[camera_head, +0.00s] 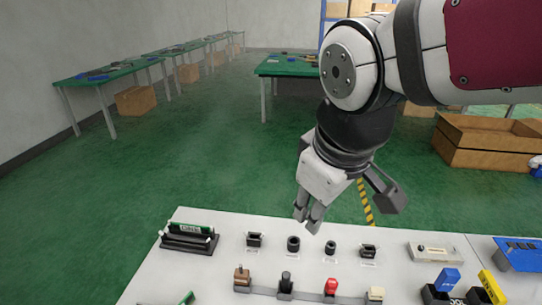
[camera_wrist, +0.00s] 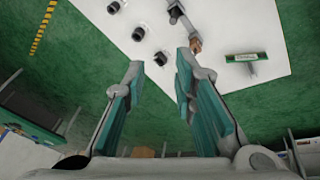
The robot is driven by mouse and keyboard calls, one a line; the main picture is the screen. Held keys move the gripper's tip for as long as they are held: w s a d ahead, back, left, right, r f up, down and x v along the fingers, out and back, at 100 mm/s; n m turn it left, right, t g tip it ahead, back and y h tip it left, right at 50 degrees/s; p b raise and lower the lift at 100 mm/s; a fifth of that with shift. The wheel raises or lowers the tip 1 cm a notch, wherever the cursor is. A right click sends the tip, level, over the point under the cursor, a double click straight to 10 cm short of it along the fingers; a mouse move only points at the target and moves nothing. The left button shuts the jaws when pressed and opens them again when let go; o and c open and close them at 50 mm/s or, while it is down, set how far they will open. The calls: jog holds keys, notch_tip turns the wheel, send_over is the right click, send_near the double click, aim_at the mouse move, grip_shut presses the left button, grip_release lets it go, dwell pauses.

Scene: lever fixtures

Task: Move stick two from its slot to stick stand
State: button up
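My gripper (camera_head: 307,220) hangs above the back of the white table, over the row of dark fixtures. In the wrist view its fingers (camera_wrist: 162,62) are spread apart with nothing between them. I cannot tell which is stick two's slot. A black stand (camera_head: 188,241) with a green and white piece lies at the table's back left; I cannot tell whether it is the stick stand.
A front row holds brown (camera_head: 242,278), black (camera_head: 286,282), red (camera_head: 331,286) and beige (camera_head: 376,294) levers. A white box (camera_head: 437,252) and blue (camera_head: 448,279) and yellow (camera_head: 492,286) pieces stand at the right. The table surface (camera_head: 215,220) is bare at the back edge.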

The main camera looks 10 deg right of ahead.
jog(key=s+d+m+t, duration=0.1)
jog(key=s+d+m, duration=0.2)
jog(key=s+m, duration=0.2)
jog(key=shift+s+d+r+m, duration=0.3)
jog(key=shift+s+r+m, duration=0.1)
jog(key=shift+s, duration=0.1)
dwell(0.5)
